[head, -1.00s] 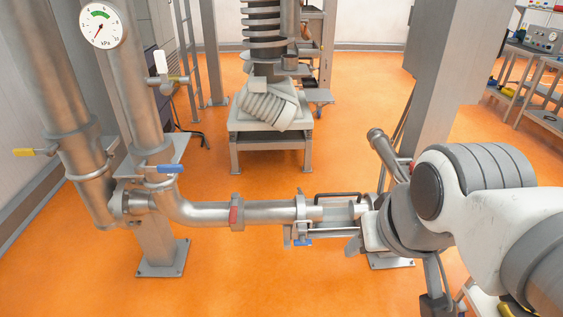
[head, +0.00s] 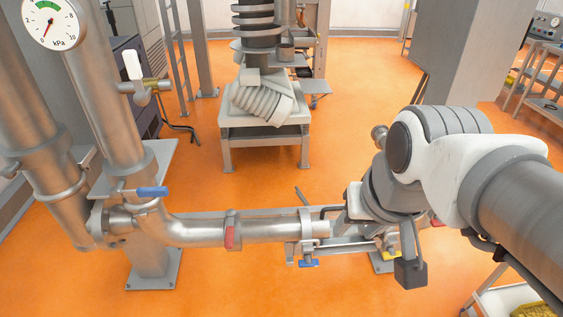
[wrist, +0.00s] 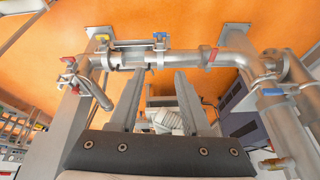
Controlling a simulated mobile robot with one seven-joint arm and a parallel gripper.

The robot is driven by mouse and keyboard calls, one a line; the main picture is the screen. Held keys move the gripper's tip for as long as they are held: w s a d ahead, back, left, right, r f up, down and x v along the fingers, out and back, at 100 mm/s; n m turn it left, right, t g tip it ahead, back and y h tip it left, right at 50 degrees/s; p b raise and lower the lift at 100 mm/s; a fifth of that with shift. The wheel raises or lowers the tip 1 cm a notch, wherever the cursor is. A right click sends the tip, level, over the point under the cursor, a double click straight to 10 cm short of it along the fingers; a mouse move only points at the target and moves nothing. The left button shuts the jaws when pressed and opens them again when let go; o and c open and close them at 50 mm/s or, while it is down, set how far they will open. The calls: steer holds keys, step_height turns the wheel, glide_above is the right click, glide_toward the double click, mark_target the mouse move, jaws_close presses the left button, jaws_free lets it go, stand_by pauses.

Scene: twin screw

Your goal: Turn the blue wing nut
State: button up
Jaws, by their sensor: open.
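The blue wing nut (head: 308,263) hangs on the clamp under the horizontal steel pipe (head: 270,228), left of my wrist in the head view. In the wrist view the blue wing nut (wrist: 160,38) is at the top middle, beyond my fingertips. My gripper (wrist: 160,72) is open and its two fingers are apart, with nothing between them. The fingers point towards the pipe, and a gap seems to remain between them and the nut. In the head view my wrist hides most of the gripper.
A red clamp handle (head: 229,236) sits on the pipe left of the blue nut. Yellow (head: 392,255) and red (head: 436,222) parts lie near my wrist. Orange floor is open behind the pipe.

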steer(key=w+f+m+g+y+b, duration=0.3)
steer(key=w+f+m+g+b, duration=0.25)
steer(key=f+m, duration=0.6)
steer(key=m+t+y+b, duration=0.8)
steer(key=m+y+b, duration=0.55)
steer(key=m, duration=1.45)
glide_toward(300, 260)
steer(key=shift+n, duration=0.25)
steer(key=b+x, duration=0.1)
steer(key=x, duration=0.5)
steer(key=b+x, duration=0.1)
steer(key=x, duration=0.3)
steer(key=shift+w+f+b, duration=0.1)
steer(key=shift+f+b, duration=0.2)
steer(key=shift+f, duration=0.05)
jaws_close()
